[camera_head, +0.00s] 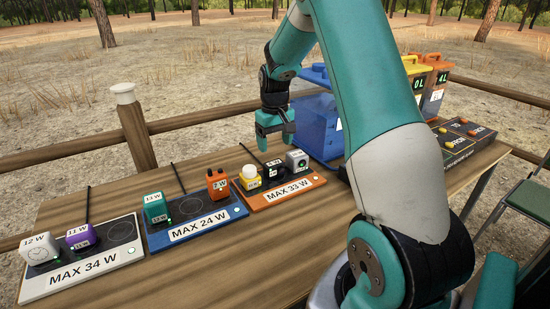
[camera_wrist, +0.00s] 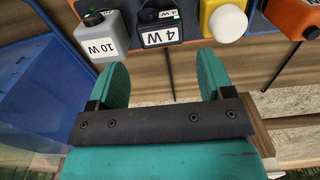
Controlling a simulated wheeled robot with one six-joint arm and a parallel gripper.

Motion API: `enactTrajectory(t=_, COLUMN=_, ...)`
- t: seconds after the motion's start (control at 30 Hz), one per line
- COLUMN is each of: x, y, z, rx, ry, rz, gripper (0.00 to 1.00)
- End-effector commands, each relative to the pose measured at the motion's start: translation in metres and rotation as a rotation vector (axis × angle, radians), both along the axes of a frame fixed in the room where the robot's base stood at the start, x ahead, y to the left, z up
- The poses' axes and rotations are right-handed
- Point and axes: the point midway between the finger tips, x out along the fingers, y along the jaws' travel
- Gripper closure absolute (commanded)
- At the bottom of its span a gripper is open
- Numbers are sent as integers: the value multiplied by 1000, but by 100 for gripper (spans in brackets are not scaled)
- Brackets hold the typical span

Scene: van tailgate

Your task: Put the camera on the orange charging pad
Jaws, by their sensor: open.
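The orange charging pad (camera_head: 290,192), marked MAX 33 W, lies on the wooden table. On it stand a yellow item with a white top (camera_head: 249,178), a small black item (camera_head: 273,170) and a grey item with a round front (camera_head: 296,160). The black one looks like a camera, but the grey one could be it too; I cannot tell for sure. In the wrist view the black item (camera_wrist: 160,38) reads 4 W and the grey one (camera_wrist: 101,40) 10 W. My gripper (camera_head: 276,142) is open and empty, above the pad's far side, its fingers (camera_wrist: 163,66) apart from the items.
A blue pad (camera_head: 200,228), MAX 24 W, holds teal and orange devices. A white pad (camera_head: 84,275), MAX 34 W, holds white and purple devices. A translucent blue bin (camera_head: 316,125) stands close right of my gripper. A dark panel (camera_head: 464,138) lies at right. The front tabletop is clear.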

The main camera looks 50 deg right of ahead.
Motion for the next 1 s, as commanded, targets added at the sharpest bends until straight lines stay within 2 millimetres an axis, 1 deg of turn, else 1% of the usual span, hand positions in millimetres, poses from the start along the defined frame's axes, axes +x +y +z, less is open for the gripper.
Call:
enactTrajectory(t=0.03, x=1, y=0, z=9, rx=-2, ry=-3, rz=0, gripper=26)
enactTrajectory(t=0.17, x=0, y=1, z=21, rx=-1, ry=-2, rz=2, gripper=26)
enactTrajectory(t=0.23, x=1, y=12, z=29, rx=4, ry=-8, rz=22, gripper=26)
enactTrajectory(t=0.27, x=1, y=21, z=34, rx=7, ry=-13, rz=39, gripper=26)
enactTrajectory(t=0.37, x=-5, y=78, z=56, rx=35, ry=-45, rz=146, gripper=26)
enactTrajectory(t=0.4, x=-13, y=111, z=67, rx=52, ry=-63, rz=207, gripper=26)
enactTrajectory(t=0.43, x=-21, y=137, z=76, rx=67, ry=-76, rz=257, gripper=26)
enactTrajectory(t=0.47, x=-32, y=163, z=84, rx=85, ry=-89, rz=309, gripper=26)
enactTrajectory(t=0.5, x=-50, y=198, z=93, rx=112, ry=-104, rz=382, gripper=26)
enactTrajectory(t=0.57, x=-83, y=245, z=105, rx=154, ry=-127, rz=487, gripper=26)
enactTrajectory(t=0.6, x=-107, y=271, z=110, rx=183, ry=-137, rz=552, gripper=26)
enactTrajectory(t=0.67, x=-144, y=303, z=116, rx=223, ry=-149, rz=642, gripper=26)
enactTrajectory(t=0.7, x=-167, y=319, z=118, rx=249, ry=-153, rz=693, gripper=26)
enactTrajectory(t=0.8, x=-214, y=345, z=119, rx=301, ry=-159, rz=792, gripper=26)
enactTrajectory(t=0.83, x=-224, y=349, z=119, rx=312, ry=-160, rz=814, gripper=26)
enactTrajectory(t=0.9, x=-240, y=355, z=118, rx=331, ry=-158, rz=847, gripper=26)
enactTrajectory(t=1.0, x=-250, y=358, z=118, rx=342, ry=-157, rz=864, gripper=26)
